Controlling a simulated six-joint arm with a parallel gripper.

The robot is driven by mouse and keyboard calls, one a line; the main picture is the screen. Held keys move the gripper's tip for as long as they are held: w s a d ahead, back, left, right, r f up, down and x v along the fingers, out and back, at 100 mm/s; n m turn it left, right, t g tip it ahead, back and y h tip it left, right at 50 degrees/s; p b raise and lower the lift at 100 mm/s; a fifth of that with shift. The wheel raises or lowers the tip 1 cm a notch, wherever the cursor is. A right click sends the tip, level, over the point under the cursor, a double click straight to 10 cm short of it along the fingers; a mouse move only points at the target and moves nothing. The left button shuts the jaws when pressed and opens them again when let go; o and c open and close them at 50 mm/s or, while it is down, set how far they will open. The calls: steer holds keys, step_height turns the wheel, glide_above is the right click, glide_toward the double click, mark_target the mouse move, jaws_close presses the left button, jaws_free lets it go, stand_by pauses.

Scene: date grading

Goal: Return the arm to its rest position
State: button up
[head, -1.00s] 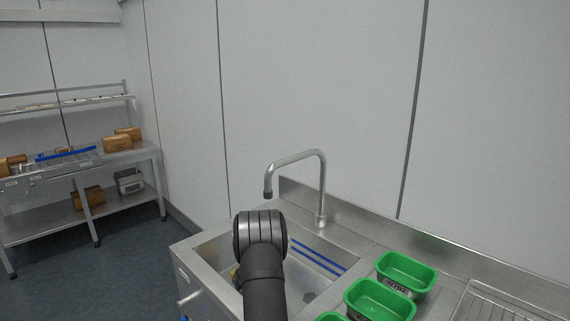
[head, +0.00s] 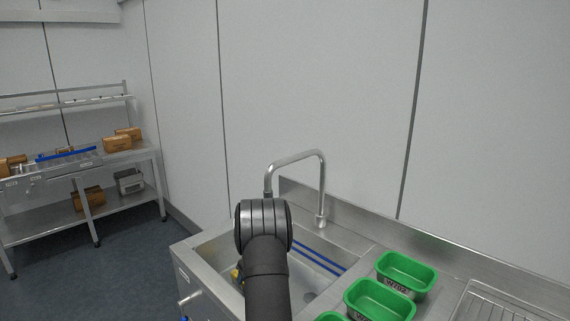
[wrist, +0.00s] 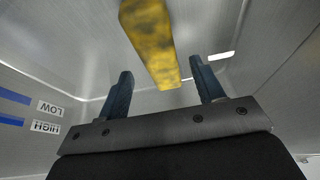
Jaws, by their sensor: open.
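My gripper (wrist: 161,70) is seen in the wrist view with its two dark blue fingers apart. A mottled yellow block-like thing (wrist: 152,42) lies beyond the fingertips, in line with the gap between them. I cannot tell its distance from them or whether it touches a finger. Grey metal walls of the sink basin surround the fingers. In the head view my dark arm stands in front of the sink (head: 207,247) and hides part of it; the fingers are not seen there. A bit of yellow (head: 236,273) shows beside my arm in the sink.
Blue level stripes (wrist: 14,97) marked LOW and HIGH are on the basin wall. A tall curved tap (head: 322,185) rises behind the sink. Several green tubs (head: 407,272) stand right of it. A shelf rack (head: 80,160) with brown boxes stands far left.

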steer(key=x, duration=0.6)
step_height(320, 180, up, 4)
steer(key=shift+d+r, duration=0.1)
steer(key=shift+r, duration=0.1)
steer(key=s+d+r, duration=0.4)
steer(key=d+r, duration=0.4)
steer(key=d, duration=0.3)
steer(key=s+a+r, duration=0.4)
steer(key=a+r, duration=0.2)
steer(key=r, duration=0.3)
steer(key=s+a+r, duration=0.3)
steer(key=a+r, duration=0.3)
steer(key=r, duration=0.2)
steer(key=shift+w+a+f, duration=0.15)
steer(key=shift+a+f, duration=0.8)
steer(key=shift+a, duration=0.55)
steer(key=shift+w+a+f, duration=0.15)
steer(key=shift+a+f, duration=0.75)
steer(key=shift+a, duration=0.55)
steer(key=shift+w+a+f, duration=0.2)
steer(key=shift+a+f, duration=0.75)
steer(key=shift+a, duration=0.55)
